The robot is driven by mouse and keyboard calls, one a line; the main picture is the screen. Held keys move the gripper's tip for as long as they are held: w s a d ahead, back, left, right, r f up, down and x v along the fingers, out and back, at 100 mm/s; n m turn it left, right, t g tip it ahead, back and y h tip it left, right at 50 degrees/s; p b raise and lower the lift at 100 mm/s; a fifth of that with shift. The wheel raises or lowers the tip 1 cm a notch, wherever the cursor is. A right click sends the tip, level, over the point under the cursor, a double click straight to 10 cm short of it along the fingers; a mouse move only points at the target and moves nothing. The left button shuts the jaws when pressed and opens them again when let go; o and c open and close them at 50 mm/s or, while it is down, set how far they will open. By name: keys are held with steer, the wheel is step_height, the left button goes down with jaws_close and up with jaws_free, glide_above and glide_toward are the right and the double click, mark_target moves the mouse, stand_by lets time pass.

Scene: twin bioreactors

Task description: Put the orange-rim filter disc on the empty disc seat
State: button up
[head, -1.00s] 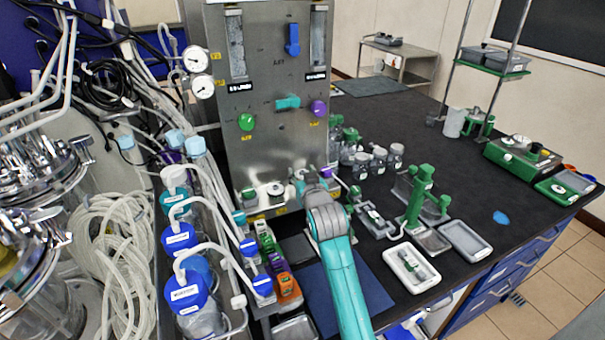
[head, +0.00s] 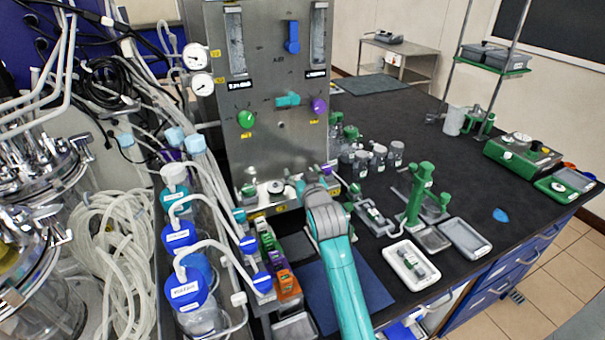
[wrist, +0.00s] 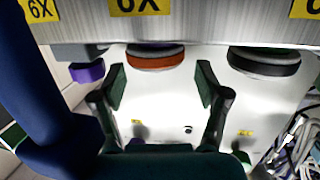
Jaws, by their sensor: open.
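The orange-rim filter disc (wrist: 155,60) shows in the wrist view as a flat disc with an orange edge, against the pale steel face and partly cut off by the steel ledge (wrist: 220,32) above it. My gripper (wrist: 160,78) is open, with one dark finger on each side below the disc. The disc lies in line with the gap, and I cannot tell whether the fingers reach around it. In the head view, my gripper (head: 308,188) is at the foot of the steel panel, its fingertips hard to make out. I cannot pick out the empty disc seat.
A black-rim disc (wrist: 264,62) sits to the right in the wrist view, close to the right finger. A purple knob (wrist: 87,72) is left of the left finger. In the head view, glass jars (head: 378,157) and a green stand (head: 418,195) stand to the right of my arm.

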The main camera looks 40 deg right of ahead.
steer(key=shift+r, duration=0.2)
steer(key=v, duration=1.2)
steer(key=shift+r, duration=0.15)
steer(key=shift+s, duration=0.1)
